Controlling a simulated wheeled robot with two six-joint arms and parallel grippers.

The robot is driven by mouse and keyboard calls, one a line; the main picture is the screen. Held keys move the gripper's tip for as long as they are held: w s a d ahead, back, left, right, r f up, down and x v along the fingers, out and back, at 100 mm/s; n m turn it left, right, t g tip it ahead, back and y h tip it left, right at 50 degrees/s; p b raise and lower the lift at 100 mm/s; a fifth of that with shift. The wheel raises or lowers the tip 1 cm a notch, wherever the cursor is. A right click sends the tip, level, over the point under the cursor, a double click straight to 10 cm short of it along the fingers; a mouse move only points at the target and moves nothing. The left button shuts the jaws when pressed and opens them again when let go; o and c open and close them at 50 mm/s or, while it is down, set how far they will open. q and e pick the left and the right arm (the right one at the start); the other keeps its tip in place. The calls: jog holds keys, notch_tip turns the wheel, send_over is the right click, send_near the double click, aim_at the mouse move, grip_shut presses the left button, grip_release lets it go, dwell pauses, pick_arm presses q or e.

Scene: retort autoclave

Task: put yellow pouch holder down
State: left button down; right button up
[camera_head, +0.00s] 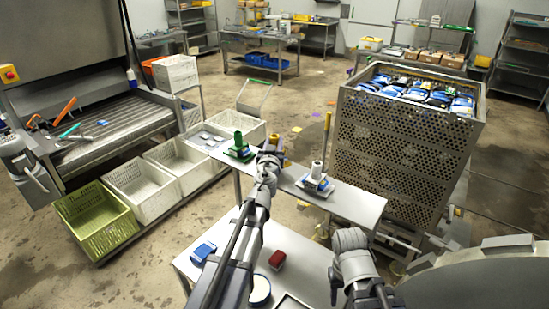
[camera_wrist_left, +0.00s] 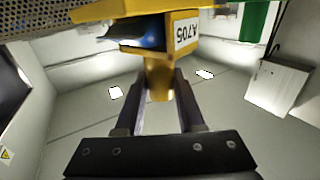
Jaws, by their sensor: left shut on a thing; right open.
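My left gripper (camera_head: 270,160) is shut on the yellow pouch holder (camera_head: 276,141), which shows only in part past my wrist, over the grey shelf (camera_head: 350,200). In the left wrist view the two fingers (camera_wrist_left: 160,92) close on the holder's yellow stem (camera_wrist_left: 159,75). A dark and blue pouch (camera_wrist_left: 145,32) sits in the holder beside a white label. Whether the holder touches the shelf cannot be told. A green holder (camera_head: 238,145) stands to its left and a white holder (camera_head: 317,172) to its right. My right gripper (camera_head: 350,240) is open, low at right.
A perforated metal crate (camera_head: 390,140) full of blue pouches stands at right. White crates (camera_head: 145,185) and a green crate (camera_head: 95,222) line the left. A lower table (camera_head: 225,262) bears a blue item (camera_head: 203,252) and a red item (camera_head: 278,259). Flat plates (camera_head: 207,137) lie at the shelf's left end.

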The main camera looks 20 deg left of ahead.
pick_arm(q)
jog(key=shift+f+b, duration=1.8)
jog(key=shift+b, duration=0.05)
jog(key=shift+f, duration=0.2)
jog(key=c, duration=0.5)
grip_release()
jog(key=shift+r, duration=0.1)
